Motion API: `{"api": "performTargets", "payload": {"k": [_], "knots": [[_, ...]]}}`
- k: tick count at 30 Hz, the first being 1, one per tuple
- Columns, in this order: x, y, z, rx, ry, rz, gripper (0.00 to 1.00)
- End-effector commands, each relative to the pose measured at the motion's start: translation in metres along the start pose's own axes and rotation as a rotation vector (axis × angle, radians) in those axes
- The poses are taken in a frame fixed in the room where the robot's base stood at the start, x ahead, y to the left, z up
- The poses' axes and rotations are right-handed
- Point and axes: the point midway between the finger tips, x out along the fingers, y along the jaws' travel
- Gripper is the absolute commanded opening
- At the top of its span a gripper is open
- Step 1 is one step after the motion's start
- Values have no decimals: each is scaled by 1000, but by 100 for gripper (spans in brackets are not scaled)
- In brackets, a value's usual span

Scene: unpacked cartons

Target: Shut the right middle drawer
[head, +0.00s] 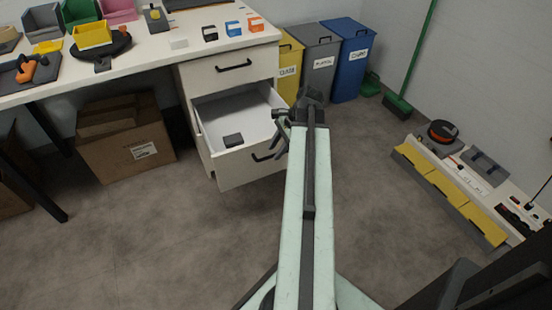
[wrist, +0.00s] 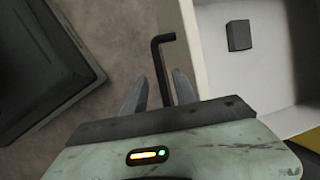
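The middle drawer (head: 207,120) of the white cabinet is pulled out, with a small dark box (head: 233,140) inside it. Its front (head: 237,172) carries a black bar handle (head: 262,158). My gripper (head: 281,134) is at the right end of the drawer front, by the handle, and my arm hides part of that side. In the wrist view the black handle (wrist: 158,58) runs between my two grey fingers (wrist: 159,88), which stand apart with a gap. The dark box (wrist: 239,35) also shows there inside the drawer.
The drawer above (head: 232,68) is shut. Yellow, grey (head: 318,62) and blue bins stand right of the cabinet. A cardboard carton (head: 125,140) sits under the table (head: 140,45) at left. The floor before the drawer is clear. A yellow-fronted rack (head: 450,195) is at right.

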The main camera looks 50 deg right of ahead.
Motion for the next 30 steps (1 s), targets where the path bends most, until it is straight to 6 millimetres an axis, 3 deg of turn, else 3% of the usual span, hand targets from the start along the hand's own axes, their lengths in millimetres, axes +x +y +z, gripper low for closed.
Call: {"api": "performTargets", "payload": {"k": [2, 10, 11, 14, 15, 30], "knots": [[16, 1, -2, 0, 0, 0, 34], [15, 0, 0, 1, 0, 0, 34], [15, 0, 0, 1, 0, 0, 32], [15, 0, 0, 1, 0, 0, 4], [15, 0, 0, 1, 0, 0, 0], [15, 0, -1, 1, 1, 0, 0]]}}
